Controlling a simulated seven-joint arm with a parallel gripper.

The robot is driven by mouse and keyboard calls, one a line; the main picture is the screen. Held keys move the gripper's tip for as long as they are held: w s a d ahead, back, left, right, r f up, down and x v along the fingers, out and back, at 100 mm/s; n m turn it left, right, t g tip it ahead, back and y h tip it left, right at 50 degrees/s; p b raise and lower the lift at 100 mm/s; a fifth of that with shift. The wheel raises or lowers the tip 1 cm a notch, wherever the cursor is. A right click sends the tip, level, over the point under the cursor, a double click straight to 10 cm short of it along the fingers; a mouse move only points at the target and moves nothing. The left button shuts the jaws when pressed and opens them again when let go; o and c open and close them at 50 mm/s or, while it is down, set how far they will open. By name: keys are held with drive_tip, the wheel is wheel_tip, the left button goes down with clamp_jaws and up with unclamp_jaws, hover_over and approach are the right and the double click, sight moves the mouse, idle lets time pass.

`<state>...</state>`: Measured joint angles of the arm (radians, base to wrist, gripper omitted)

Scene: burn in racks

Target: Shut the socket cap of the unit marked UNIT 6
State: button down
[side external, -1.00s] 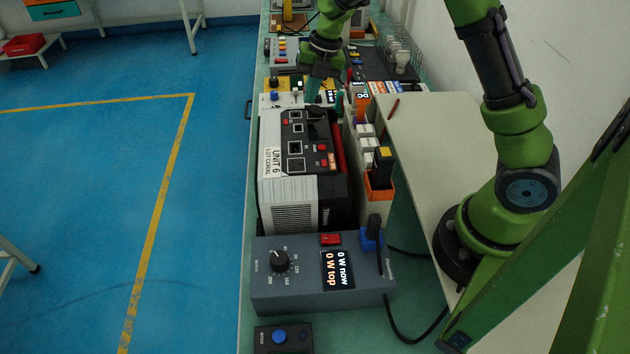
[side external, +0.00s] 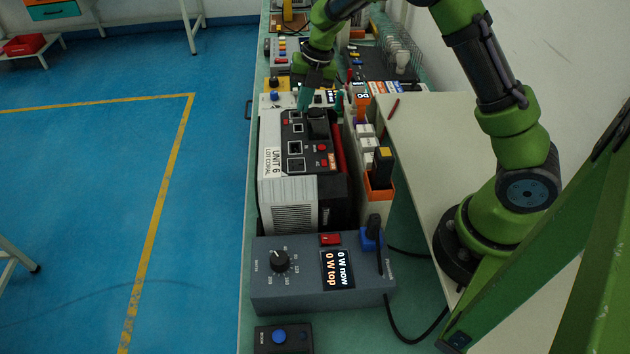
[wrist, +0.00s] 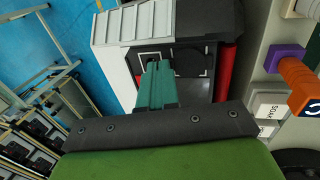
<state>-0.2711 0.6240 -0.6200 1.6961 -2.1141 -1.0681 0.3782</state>
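The unit marked UNIT 6 (side external: 289,190) is a black and white case with its label on the left edge of the top. Several sockets and red buttons line its dark panel. A raised black flap, which looks like the socket cap (side external: 318,124), stands at the far end of the panel. In the wrist view the unit's panel (wrist: 208,88) lies beyond my fingers, with a dark square there that may be the cap (wrist: 190,60). Contact is unclear.
A grey power meter (side external: 262,290) with a dial and a display reading 0 W stands in front of the unit. An orange and white rack (side external: 378,190) stands close on the right. More devices crowd the bench behind. A beige panel (side external: 425,135) lies right.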

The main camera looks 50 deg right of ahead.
drive_tip(key=shift+r, duration=0.1)
wheel_tip(320, 180, up, 15)
idle(0.8)
drive_tip(key=shift+r, duration=0.1)
